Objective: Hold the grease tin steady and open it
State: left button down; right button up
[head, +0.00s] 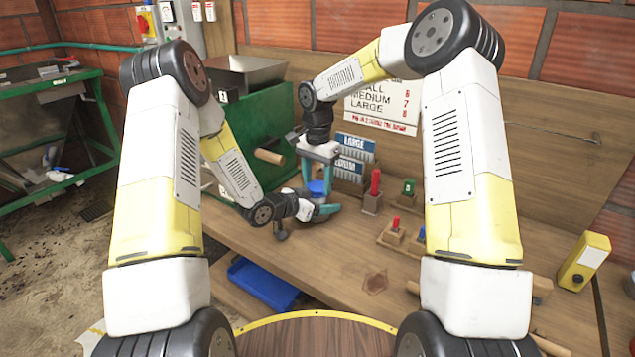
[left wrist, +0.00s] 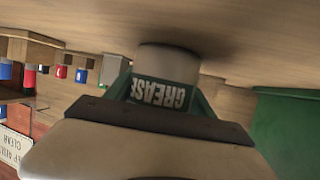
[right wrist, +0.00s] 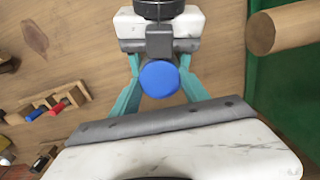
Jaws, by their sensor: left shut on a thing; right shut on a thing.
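The grease tin, pale with a dark label reading GREASE, shows upside down in the left wrist view (left wrist: 165,62). Its round blue lid (right wrist: 159,79) shows from above in the right wrist view. In the head view the lid (head: 317,187) is partly hidden by my grippers. My left gripper (head: 322,211) is shut around the tin's body from the side, low near the bench. My right gripper (head: 318,182) points down from above and is shut on the lid, its teal fingers on either side. I cannot see any gap between lid and tin.
A green machine (head: 255,125) with a wooden handle (head: 269,156) stands close on the left. Blue-labelled holders (head: 354,150), a red-handled tool (head: 374,187) and small wooden blocks stand to the right. A yellow device (head: 584,262) is farther right. The bench front (head: 330,270) is clear.

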jog(key=n, duration=0.5)
jog(key=o, duration=1.5)
